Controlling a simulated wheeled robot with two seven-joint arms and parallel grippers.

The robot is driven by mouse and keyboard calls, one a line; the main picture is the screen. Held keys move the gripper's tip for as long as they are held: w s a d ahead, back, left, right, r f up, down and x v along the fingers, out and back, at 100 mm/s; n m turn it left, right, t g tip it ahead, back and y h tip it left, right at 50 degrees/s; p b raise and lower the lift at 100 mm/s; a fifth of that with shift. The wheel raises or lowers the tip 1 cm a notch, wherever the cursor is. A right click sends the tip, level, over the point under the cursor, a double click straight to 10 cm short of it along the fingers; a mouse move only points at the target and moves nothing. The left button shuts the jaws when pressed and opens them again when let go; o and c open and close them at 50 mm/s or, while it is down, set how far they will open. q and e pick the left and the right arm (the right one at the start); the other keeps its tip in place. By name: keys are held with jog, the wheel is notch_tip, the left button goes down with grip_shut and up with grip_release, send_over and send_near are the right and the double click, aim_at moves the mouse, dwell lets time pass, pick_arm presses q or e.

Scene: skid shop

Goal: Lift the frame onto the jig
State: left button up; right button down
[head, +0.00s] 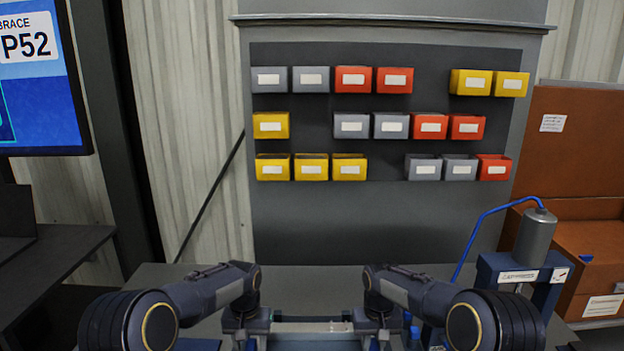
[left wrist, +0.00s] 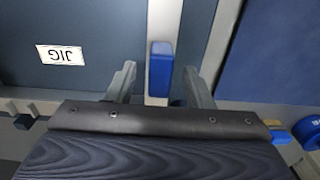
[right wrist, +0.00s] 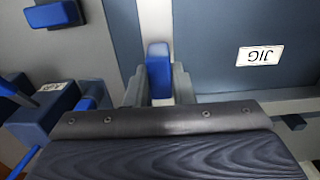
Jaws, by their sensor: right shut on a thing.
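The jig is a dark blue-grey plate with a JIG label; it shows in the left wrist view (left wrist: 100,25) and the right wrist view (right wrist: 225,25). A pale bar, seemingly part of the frame (left wrist: 163,25), runs beside it and also shows in the right wrist view (right wrist: 155,20). Each end has a blue grip block, one in the left wrist view (left wrist: 160,70), one in the right (right wrist: 158,68). My left gripper (left wrist: 160,88) has its fingers apart around its block, with gaps. My right gripper (right wrist: 158,88) is shut on its block. The head view mostly hides the frame.
A blue press-like stand with a grey cylinder (head: 536,238) and blue hose is right of my right arm. Brown boxes (head: 590,245) stand at far right. A rack of coloured bins (head: 380,125) is behind the bench. A screen (head: 40,85) is at upper left.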

pick_arm(q)
jog(key=shift+o, duration=0.2)
pick_arm(e)
jog(key=shift+r, duration=0.1)
jog(key=c, duration=1.3)
grip_release()
jog(key=shift+o, duration=0.9)
pick_arm(q)
jog(key=shift+r, duration=3.5)
pick_arm(e)
jog(key=shift+r, duration=3.45)
